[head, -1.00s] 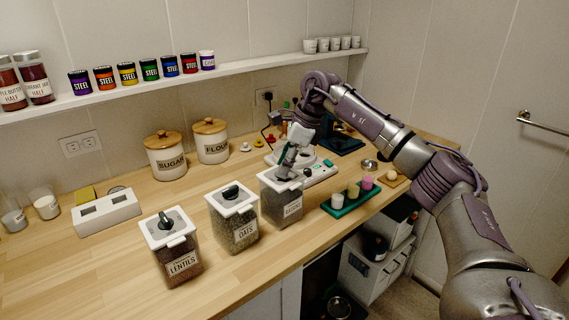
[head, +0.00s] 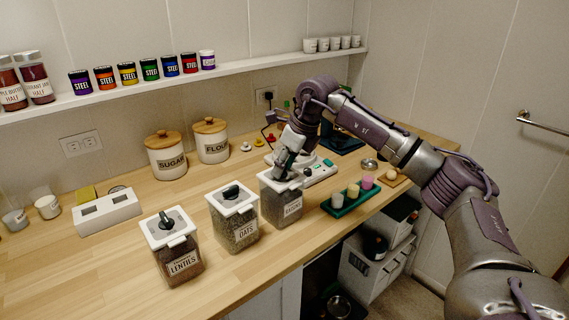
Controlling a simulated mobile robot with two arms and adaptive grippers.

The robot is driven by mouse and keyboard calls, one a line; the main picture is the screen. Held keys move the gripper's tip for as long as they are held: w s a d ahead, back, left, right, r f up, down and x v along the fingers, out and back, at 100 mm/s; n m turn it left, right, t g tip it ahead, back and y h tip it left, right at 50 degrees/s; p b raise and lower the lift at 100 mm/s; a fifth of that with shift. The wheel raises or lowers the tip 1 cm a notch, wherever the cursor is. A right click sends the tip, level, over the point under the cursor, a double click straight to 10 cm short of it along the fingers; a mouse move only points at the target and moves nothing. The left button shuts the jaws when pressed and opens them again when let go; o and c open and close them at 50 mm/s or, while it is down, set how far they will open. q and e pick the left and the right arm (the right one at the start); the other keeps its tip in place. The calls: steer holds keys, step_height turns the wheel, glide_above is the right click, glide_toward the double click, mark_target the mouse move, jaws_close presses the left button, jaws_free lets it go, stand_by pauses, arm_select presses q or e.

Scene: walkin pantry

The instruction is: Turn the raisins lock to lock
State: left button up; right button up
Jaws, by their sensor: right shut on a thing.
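The raisins container (head: 284,207) is a clear square jar with a white lid, standing upright on the wooden counter, right of the oats container (head: 235,224) and the lentils container (head: 179,262). My right gripper (head: 283,174) points down at the top of its lid and is shut on the raisins lock, the dark knob on that lid. The knob is mostly hidden by the fingers, so its angle cannot be told. The oats and lentils lids each carry a dark knob in plain sight. My left gripper is not in view.
A green tray (head: 337,209) with several coloured cups stands right of the raisins container. A white scale-like device (head: 322,174) is close behind it. Sugar (head: 167,162) and flour (head: 211,146) canisters stand at the back. The counter's left front is clear.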

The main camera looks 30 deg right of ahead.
steer(key=shift+a+m+h, duration=0.15)
steer(key=shift+m+h, duration=0.45)
steer(key=shift+m, duration=1)
steer(key=o, duration=1.2)
steer(key=shift+c, duration=0.2)
steer(key=shift+r, duration=0.1)
steer(key=v, duration=1.1)
steer(key=shift+s+r, duration=0.35)
steer(key=shift+a, duration=0.1)
